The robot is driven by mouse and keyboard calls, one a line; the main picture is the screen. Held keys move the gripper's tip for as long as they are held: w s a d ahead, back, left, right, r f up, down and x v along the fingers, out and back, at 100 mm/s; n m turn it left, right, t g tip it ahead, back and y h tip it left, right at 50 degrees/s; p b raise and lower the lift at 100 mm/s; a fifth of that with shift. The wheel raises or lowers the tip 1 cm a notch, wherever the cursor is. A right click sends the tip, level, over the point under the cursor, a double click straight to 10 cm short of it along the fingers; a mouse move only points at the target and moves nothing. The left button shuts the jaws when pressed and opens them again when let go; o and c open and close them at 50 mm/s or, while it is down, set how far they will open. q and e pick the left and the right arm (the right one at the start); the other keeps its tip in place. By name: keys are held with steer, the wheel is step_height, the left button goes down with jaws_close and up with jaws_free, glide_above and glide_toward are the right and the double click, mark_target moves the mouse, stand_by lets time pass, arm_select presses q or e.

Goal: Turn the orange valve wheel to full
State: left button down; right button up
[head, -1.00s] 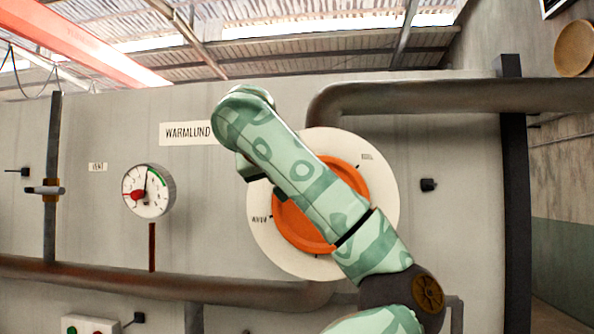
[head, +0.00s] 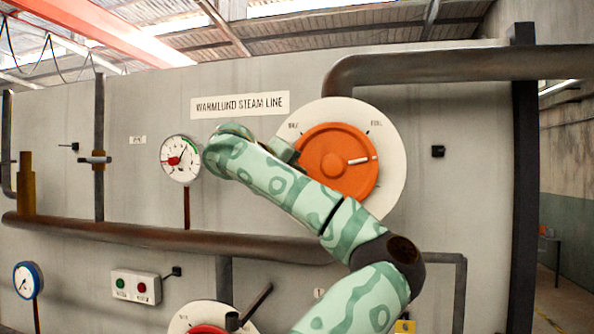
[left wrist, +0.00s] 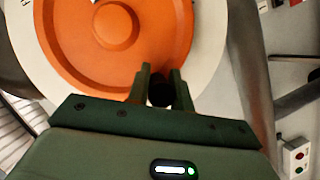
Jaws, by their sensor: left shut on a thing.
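The orange valve wheel (head: 325,150) sits on a round cream plate (head: 392,180) on the grey wall. Its white pointer (head: 358,161) points right and slightly up, below the tick by the FULL label (head: 376,124). Another label, apparently HALF, is at the plate's upper left. My left gripper (head: 290,152) is at the wheel's left rim, partly hidden by my forearm. In the left wrist view, its fingers (left wrist: 160,78) are shut on a dark round knob (left wrist: 160,92) at the rim of the wheel (left wrist: 150,30). My right gripper is not in view.
A gauge (head: 180,160) with a red marker and green zone is left of the wheel. Brown pipes (head: 130,235) run below and above right (head: 450,65). A button box (head: 135,286), a blue-rimmed gauge (head: 27,281) and a red wheel (head: 207,328) with a lever are lower down.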

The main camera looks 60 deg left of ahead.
arm_select(q)
steer(key=shift+w+d+f+n+t+b, duration=0.2)
steer(key=shift+w+d+f+n+b, duration=0.1)
steer(key=shift+f+n+b, duration=0.3)
steer(key=shift+w+d+f+n+t+b, duration=0.15)
steer(key=shift+w+f+n+t+b, duration=0.2)
steer(key=shift+f, duration=0.5)
steer(key=shift+w+d+f+n+t+b, duration=0.1)
steer(key=shift+w+d+f+n+b, duration=0.15)
steer(key=shift+f+n+b, duration=0.35)
steer(key=shift+f, duration=0.1)
steer(key=c, duration=1.3)
jaws_free()
steer(key=shift+o, duration=0.2)
